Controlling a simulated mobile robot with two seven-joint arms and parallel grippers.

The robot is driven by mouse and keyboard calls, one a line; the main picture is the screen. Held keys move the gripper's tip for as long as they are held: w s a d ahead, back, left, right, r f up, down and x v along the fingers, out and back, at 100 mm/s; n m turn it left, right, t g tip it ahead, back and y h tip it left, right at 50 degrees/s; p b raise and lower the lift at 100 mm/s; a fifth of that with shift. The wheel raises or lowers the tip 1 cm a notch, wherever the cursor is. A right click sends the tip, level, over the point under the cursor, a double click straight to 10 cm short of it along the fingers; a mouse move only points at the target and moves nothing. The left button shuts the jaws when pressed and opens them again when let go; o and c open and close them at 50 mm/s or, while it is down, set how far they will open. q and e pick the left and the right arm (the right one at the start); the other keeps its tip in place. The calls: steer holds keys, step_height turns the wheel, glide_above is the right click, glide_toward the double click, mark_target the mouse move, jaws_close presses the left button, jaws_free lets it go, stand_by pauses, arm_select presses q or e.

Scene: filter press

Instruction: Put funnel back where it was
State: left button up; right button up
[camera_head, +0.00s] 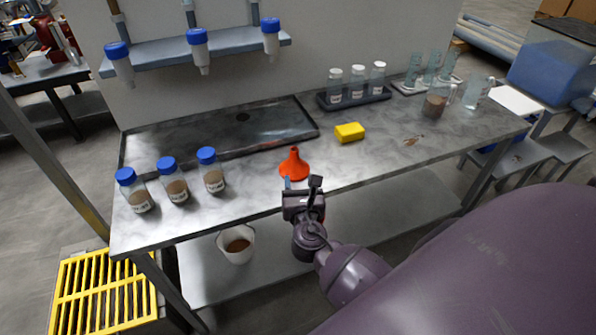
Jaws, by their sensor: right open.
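The orange-red funnel (294,164) stands on the grey tabletop (245,198) near the front edge, wide end down and spout up. My right gripper (301,184) is open just in front of the funnel, its fingers pointing at the funnel's base. I cannot tell whether a finger touches it. My left gripper is not in view.
Three blue-capped jars (173,184) stand at the left front. A yellow sponge (349,132) lies behind and right of the funnel. A dark rack with white-capped bottles (357,85) stands at the back. A beaker (436,105) and glassware are at the right. A shelf (165,52) holds tubes.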

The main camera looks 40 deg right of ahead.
steer(key=s+a+f+m+g+y, duration=0.2)
steer(key=s+f+m+y, duration=0.2)
steer(key=s+m, duration=0.5)
steer(key=s+a+f+m+g+y, duration=0.2)
steer(key=s+f+m+y, duration=0.2)
steer(key=m, duration=1.6)
steer(key=s+f, duration=0.3)
steer(key=s, duration=0.2)
steer(key=shift+s+f, duration=0.2)
steer(key=shift+f, duration=0.15)
steer(key=shift+s, duration=0.1)
